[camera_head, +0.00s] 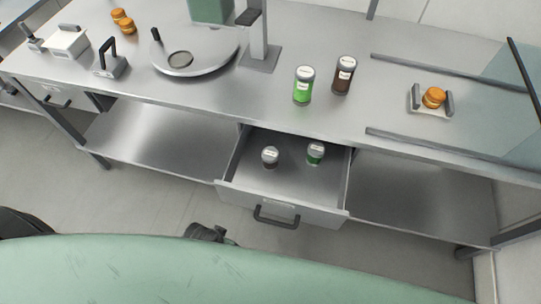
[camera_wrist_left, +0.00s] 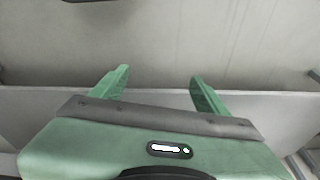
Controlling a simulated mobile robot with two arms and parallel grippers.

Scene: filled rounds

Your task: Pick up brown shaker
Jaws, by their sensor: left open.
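A brown shaker (camera_head: 344,78) with a grey cap stands upright on the steel counter, right of a green shaker (camera_head: 303,87). A smaller brown shaker (camera_head: 270,157) stands in the open drawer (camera_head: 240,182), left of a small green shaker (camera_head: 315,155). My left gripper (camera_wrist_left: 158,88) shows in the left wrist view with its green fingers apart and nothing between them. No shaker shows in that view. My right gripper is not in view.
The drawer is pulled out from under the counter (camera_head: 215,98), its black handle (camera_head: 276,217) facing me. A round plate (camera_head: 222,62) stands left of the shakers. A tray (camera_head: 415,104) with orange-brown rounds lies at right, between rails.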

